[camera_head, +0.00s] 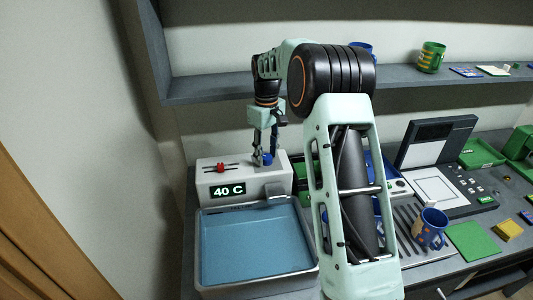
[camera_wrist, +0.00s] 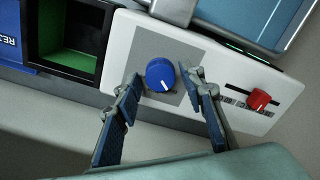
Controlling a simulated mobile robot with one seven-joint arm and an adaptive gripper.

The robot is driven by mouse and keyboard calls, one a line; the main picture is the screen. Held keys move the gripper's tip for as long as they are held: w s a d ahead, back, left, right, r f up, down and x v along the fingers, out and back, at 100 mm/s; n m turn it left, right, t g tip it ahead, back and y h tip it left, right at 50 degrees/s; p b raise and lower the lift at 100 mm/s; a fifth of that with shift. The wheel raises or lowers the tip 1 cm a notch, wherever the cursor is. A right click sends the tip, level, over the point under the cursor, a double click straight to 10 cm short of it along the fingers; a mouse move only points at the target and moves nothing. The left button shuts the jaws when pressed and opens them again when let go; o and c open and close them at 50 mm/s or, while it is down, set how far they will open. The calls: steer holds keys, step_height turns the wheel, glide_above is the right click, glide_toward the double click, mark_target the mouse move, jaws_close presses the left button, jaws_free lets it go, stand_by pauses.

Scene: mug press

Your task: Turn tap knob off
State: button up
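The blue tap knob (camera_wrist: 160,75) is round with a white pointer line and sits on a grey square of the white tap unit. In the head view the knob (camera_head: 264,159) shows on top of the unit, just under my gripper. My gripper (camera_wrist: 162,84) is open, with its two blue-padded fingers apart on either side of the knob. I see gaps between the fingers and the knob, most clearly on the right. The head view shows my gripper (camera_head: 265,148) pointing down at the knob; its fingertips are small there.
A red slider (camera_wrist: 259,99) is right of the knob in the wrist view. The unit's display (camera_head: 228,191) reads 40 C. A basin of blue water (camera_head: 255,244) lies in front. A shelf (camera_head: 210,88) runs along the wall above.

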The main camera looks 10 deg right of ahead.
mark_target(266, 156)
stand_by(0.3)
step_height(266, 156, up, 12)
stand_by(0.4)
